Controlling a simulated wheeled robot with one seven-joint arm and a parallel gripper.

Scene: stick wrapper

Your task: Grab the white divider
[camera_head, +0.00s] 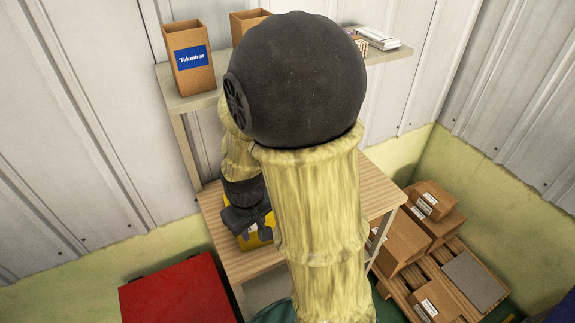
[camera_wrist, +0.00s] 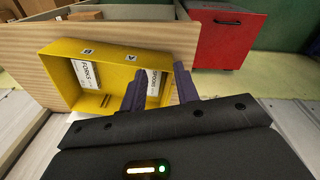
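A yellow bin (camera_wrist: 62,48) sits on the wooden table; a small part of it shows in the head view (camera_head: 254,240) under my gripper (camera_head: 256,214). In the wrist view, a white labelled piece marked "FORKS" (camera_wrist: 87,74) stands at the bin's left side, and a second white labelled piece (camera_wrist: 154,82) at its right end. I cannot tell for sure which is the divider. My gripper (camera_wrist: 159,70) is open, its dark fingers apart at the bin's right end. The right white piece shows between the fingers; contact cannot be told.
The wooden table (camera_wrist: 185,42) surrounds the bin. A red cabinet (camera_head: 178,294) stands left of the table. A shelf above holds a cardboard box with a blue label (camera_head: 188,60). Cardboard boxes (camera_head: 404,238) are stacked on the right. My arm hides much of the table.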

